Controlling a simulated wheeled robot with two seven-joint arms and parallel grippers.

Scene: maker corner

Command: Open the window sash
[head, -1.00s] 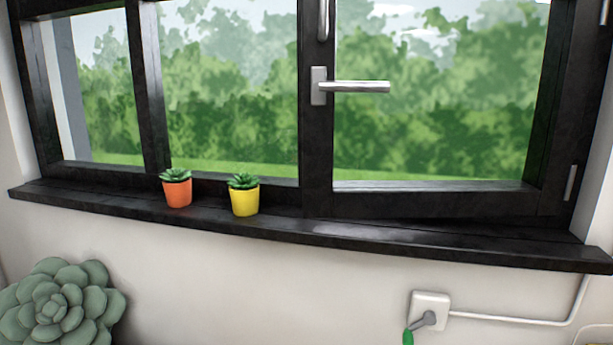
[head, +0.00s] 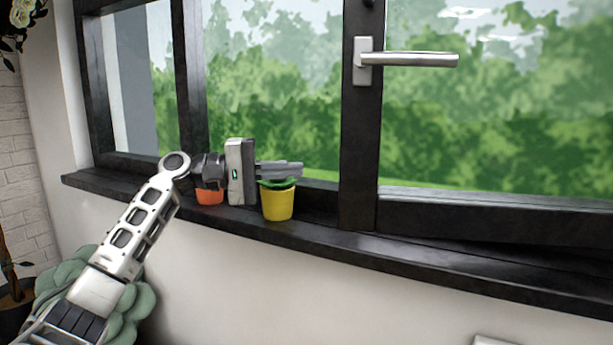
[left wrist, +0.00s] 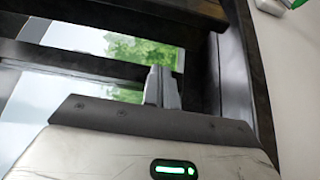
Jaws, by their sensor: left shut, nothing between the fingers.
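The window sash (head: 480,212) is the dark-framed pane on the right in the head view. Its silver handle (head: 410,60) lies horizontal, pointing right from its plate. I cannot tell whether the sash stands slightly off its frame. My left gripper (head: 298,169) is shut and empty, pointing right, left of the sash and lower than the handle. In the head view it overlaps the tops of the pots on the sill. In the left wrist view its closed fingers (left wrist: 162,87) show against dark window frame and glass.
An orange pot (head: 209,196) and a yellow pot (head: 278,203) with a succulent stand on the dark sill (head: 330,240), close to my left gripper. The sill to their right is clear.

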